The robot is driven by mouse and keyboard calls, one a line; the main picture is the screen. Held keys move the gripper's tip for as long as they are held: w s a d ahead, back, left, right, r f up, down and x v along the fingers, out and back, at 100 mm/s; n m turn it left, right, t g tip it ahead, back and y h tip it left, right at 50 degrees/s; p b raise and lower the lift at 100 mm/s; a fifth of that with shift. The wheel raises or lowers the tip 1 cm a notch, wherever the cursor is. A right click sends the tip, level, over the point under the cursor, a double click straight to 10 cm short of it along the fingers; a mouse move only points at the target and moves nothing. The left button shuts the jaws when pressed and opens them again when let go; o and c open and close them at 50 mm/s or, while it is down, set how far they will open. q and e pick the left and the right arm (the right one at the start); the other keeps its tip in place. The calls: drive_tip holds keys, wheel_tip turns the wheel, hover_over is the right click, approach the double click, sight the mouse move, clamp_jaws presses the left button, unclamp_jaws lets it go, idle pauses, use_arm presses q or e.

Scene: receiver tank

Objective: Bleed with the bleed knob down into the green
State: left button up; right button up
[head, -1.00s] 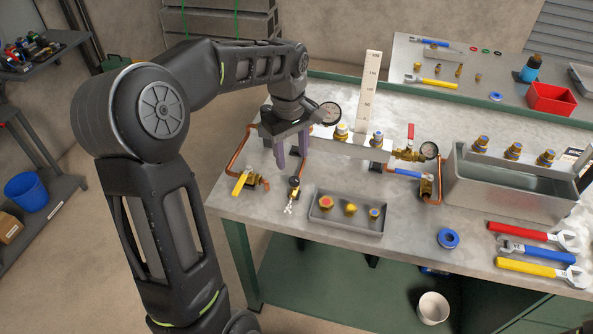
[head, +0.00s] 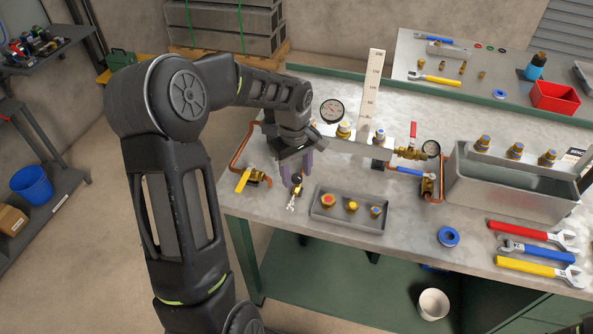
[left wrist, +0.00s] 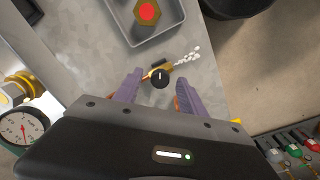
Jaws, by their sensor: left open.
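The bleed knob, small, round and black with a pale mark, shows in the left wrist view (left wrist: 159,78) and in the head view (head: 297,178), on a small brass fitting near the table's left front. Whitish bits or puffs (left wrist: 187,57) lie beside its outlet; I cannot tell which. My left gripper (head: 299,176) is open, its purple fingers on either side of the knob; in the left wrist view (left wrist: 152,77) gaps show beside the knob. A round gauge (head: 332,111) stands behind; it also shows in the left wrist view (left wrist: 22,127), with a red needle. Its green zone is not readable.
A yellow-handled valve (head: 244,180) on copper pipe stands left of the knob. A grey tray (head: 345,222) with several brass fittings lies close to its right. A water tank (head: 505,192), a blue tape roll (head: 448,237) and several wrenches (head: 535,250) are farther right.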

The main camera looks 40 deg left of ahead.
use_arm(q)
drive_tip(key=shift+c, duration=0.2)
clamp_jaws()
drive_tip(key=shift+m, duration=0.4)
drive_tip(key=shift+m+b, duration=0.5)
drive_tip(key=shift+m, duration=0.7)
drive_tip(key=m, duration=0.2)
drive_tip(key=shift+m, duration=0.3)
drive_tip(key=m+b, duration=0.1)
drive_tip(key=m, duration=0.5)
drive_tip(key=shift+w+m, duration=0.1)
drive_tip(key=shift+m, duration=0.2)
